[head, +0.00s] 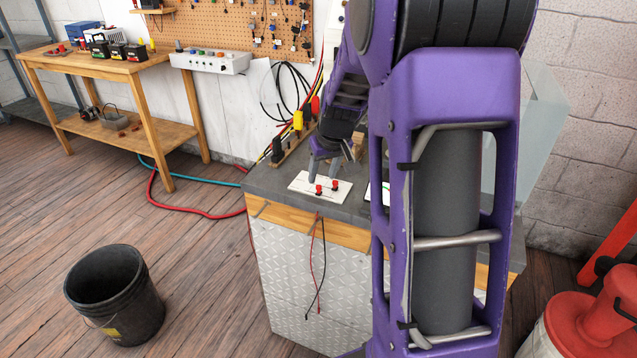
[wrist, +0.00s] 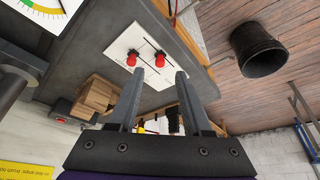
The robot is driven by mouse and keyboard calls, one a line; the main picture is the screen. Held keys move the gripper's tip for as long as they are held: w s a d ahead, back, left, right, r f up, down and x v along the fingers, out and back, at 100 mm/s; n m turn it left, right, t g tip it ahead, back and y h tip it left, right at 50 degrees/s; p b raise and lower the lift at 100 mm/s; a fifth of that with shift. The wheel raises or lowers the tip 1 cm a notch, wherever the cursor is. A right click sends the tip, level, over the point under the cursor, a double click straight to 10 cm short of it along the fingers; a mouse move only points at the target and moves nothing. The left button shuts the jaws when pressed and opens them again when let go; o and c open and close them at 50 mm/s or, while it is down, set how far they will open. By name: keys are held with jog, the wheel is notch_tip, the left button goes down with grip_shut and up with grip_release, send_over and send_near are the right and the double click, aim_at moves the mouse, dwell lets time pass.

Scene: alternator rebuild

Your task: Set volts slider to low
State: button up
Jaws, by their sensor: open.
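A white slider panel (head: 302,183) lies on the grey bench top, partly behind my gripper. It carries two red slider knobs, one on the left (head: 319,190) and one on the right (head: 335,187). No label is readable, so I cannot tell which is volts. My gripper (head: 324,174) is open and empty over the panel's far side; its fingertips (wrist: 160,75) appear beside the knobs, contact unclear.
A dial meter (wrist: 38,10) is beside the panel. A wooden block (wrist: 98,94) and cable-hung rack (head: 292,148) stand at the bench's back. Red and black leads (head: 318,265) hang off the front. A black bucket (head: 116,295) stands on the floor left.

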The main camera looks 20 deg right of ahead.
aim_at(319, 187)
jog(key=shift+x, duration=2.1)
jog(key=shift+r, duration=0.1)
grip_shut()
